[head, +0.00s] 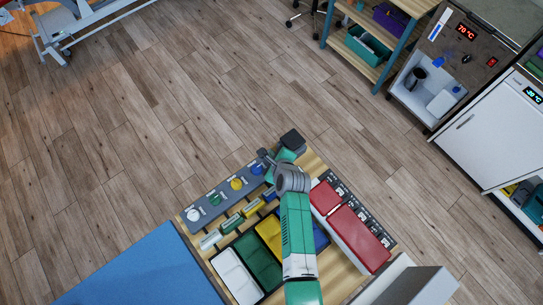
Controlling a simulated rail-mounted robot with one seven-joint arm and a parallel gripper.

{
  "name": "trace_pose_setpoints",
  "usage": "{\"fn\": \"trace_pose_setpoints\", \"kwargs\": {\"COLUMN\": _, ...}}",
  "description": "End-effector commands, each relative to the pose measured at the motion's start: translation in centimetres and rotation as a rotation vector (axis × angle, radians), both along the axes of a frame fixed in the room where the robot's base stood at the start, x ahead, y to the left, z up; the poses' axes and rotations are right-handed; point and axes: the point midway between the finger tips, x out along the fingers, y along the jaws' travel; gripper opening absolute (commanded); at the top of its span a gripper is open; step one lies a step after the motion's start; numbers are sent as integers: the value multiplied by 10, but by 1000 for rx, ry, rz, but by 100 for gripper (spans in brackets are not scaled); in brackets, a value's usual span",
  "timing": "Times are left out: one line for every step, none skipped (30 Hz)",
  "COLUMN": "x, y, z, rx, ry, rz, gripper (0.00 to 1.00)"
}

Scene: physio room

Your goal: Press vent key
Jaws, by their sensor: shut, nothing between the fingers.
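No key marked as a vent key can be read in the head view. A unit with a brown top (465,48) at the upper right carries a red display (466,31) reading about 70 °C, a blue knob-like part (438,61) and a small red-lit part (492,62). A white cabinet (480,140) beside it has a blue-lit display (533,95). My gripper (264,155) is over the far corner of the wooden table, well apart from both units. It is small in the picture, shut and empty.
The wooden table (318,166) holds coloured trays, a red-topped box (358,238) and a grey strip (213,205) with round coloured parts. A black block (292,138) stands at its far corner. A shelf rack (366,48) stands at the top. Wooden floor between is clear.

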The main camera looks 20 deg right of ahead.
Motion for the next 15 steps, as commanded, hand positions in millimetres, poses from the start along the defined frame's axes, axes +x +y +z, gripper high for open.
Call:
{"fn": "trace_pose_setpoints", "kwargs": {"x": 0, "y": 0, "z": 11, "rx": 0, "ry": 0, "rz": 0, "gripper": 0}}
{"fn": "trace_pose_setpoints", "kwargs": {"x": 0, "y": 0, "z": 14, "rx": 0, "ry": 0, "rz": 0, "gripper": 0}}
{"fn": "trace_pose_setpoints", "kwargs": {"x": 0, "y": 0, "z": 18, "rx": 0, "ry": 0, "rz": 0, "gripper": 0}}
{"fn": "trace_pose_setpoints", "kwargs": {"x": 0, "y": 0, "z": 21, "rx": 0, "ry": 0, "rz": 0, "gripper": 0}}
{"fn": "trace_pose_setpoints", "kwargs": {"x": 0, "y": 0, "z": 24, "rx": 0, "ry": 0, "rz": 0, "gripper": 0}}
{"fn": "trace_pose_setpoints", "kwargs": {"x": 0, "y": 0, "z": 28, "rx": 0, "ry": 0, "rz": 0, "gripper": 0}}
{"fn": "trace_pose_setpoints", "kwargs": {"x": 0, "y": 0, "z": 31, "rx": 0, "ry": 0, "rz": 0, "gripper": 0}}
{"fn": "trace_pose_setpoints", "kwargs": {"x": 0, "y": 0, "z": 34, "rx": 0, "ry": 0, "rz": 0, "gripper": 0}}
{"fn": "trace_pose_setpoints", "kwargs": {"x": 0, "y": 0, "z": 38, "rx": 0, "ry": 0, "rz": 0, "gripper": 0}}
{"fn": "trace_pose_setpoints", "kwargs": {"x": 0, "y": 0, "z": 41, "rx": 0, "ry": 0, "rz": 0, "gripper": 0}}
{"fn": "trace_pose_setpoints", "kwargs": {"x": 0, "y": 0, "z": 43, "rx": 0, "ry": 0, "rz": 0, "gripper": 0}}
{"fn": "trace_pose_setpoints", "kwargs": {"x": 0, "y": 0, "z": 45, "rx": 0, "ry": 0, "rz": 0, "gripper": 0}}
{"fn": "trace_pose_setpoints", "kwargs": {"x": 0, "y": 0, "z": 46, "rx": 0, "ry": 0, "rz": 0, "gripper": 0}}
{"fn": "trace_pose_setpoints", "kwargs": {"x": 0, "y": 0, "z": 46, "rx": 0, "ry": 0, "rz": 0, "gripper": 0}}
{"fn": "trace_pose_setpoints", "kwargs": {"x": 0, "y": 0, "z": 44, "rx": 0, "ry": 0, "rz": 0, "gripper": 0}}
